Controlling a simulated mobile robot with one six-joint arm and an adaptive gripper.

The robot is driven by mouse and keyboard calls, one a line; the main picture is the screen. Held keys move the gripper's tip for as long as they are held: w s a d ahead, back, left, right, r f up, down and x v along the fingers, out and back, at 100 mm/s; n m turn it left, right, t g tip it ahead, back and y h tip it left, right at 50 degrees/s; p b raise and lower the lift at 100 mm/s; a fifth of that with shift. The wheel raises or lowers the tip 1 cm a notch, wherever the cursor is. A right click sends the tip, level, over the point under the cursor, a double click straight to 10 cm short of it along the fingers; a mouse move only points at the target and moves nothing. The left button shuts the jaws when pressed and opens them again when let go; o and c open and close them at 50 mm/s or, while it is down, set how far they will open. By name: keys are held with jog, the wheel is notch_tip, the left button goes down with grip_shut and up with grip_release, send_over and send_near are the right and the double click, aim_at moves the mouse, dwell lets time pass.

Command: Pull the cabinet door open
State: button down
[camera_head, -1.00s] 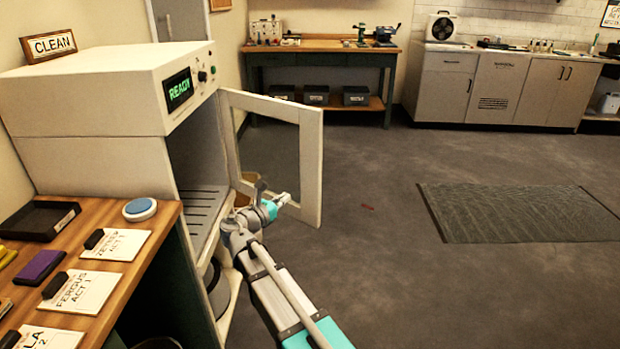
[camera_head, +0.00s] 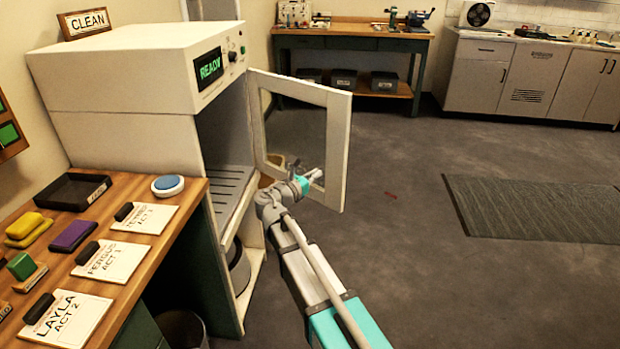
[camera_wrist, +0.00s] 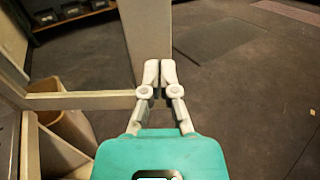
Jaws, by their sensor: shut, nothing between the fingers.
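The white cabinet (camera_head: 120,85) stands at the left with a lit READY display. Its framed door (camera_head: 339,150) with a see-through panel stands swung well open, out to the right of the cabinet front. The slatted inside (camera_head: 228,185) shows. My gripper (camera_head: 316,175) is at the lower part of the door, close to its free-edge stile. In the wrist view, my gripper (camera_wrist: 159,72) has its fingertips together, empty, in front of or against the door's upright stile (camera_wrist: 146,30). I cannot tell whether they touch it.
A wooden table (camera_head: 150,245) with cards, stamps and a black tray (camera_head: 72,192) runs along the left front. A workbench (camera_head: 350,43) and grey cupboards (camera_head: 530,80) line the back. Open floor with a dark mat (camera_head: 540,208) lies to the right.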

aim_at(340, 158)
jog(key=x, duration=1)
jog(key=shift+w+d, duration=0.1)
